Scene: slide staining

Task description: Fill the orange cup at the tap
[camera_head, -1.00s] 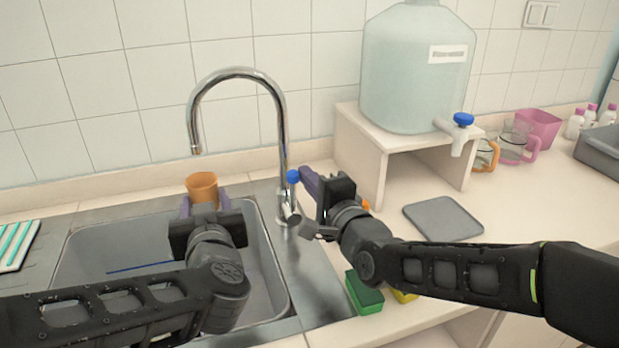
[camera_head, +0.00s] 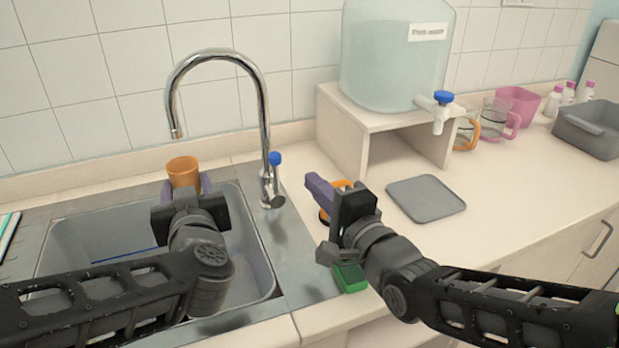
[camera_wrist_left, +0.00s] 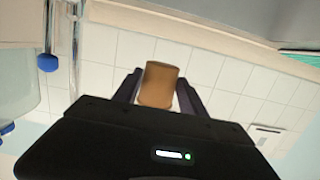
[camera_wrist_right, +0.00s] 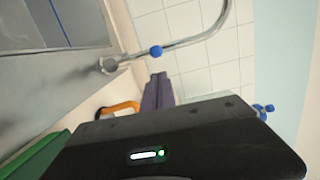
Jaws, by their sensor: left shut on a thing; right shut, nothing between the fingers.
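The orange cup (camera_head: 183,172) is upright between the fingers of my left gripper (camera_head: 186,190), which is shut on it. It is over the back of the sink, below the spout of the tap (camera_head: 262,95). The cup also shows in the left wrist view (camera_wrist_left: 158,85). I cannot see into it, and no water stream shows at the spout. The tap's blue-tipped lever (camera_head: 274,159) is at its base, and also shows in the right wrist view (camera_wrist_right: 156,51). My right gripper (camera_head: 318,188) is shut and empty, to the right of the lever and apart from it.
An orange-handled object (camera_head: 340,186) is partly hidden behind my right gripper. A green sponge (camera_head: 349,277) lies below it. A grey mat (camera_head: 426,198) lies on the counter. A large water container (camera_head: 395,60) sits on a stand (camera_head: 345,135). Mugs and a grey bin (camera_head: 590,130) are further right.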

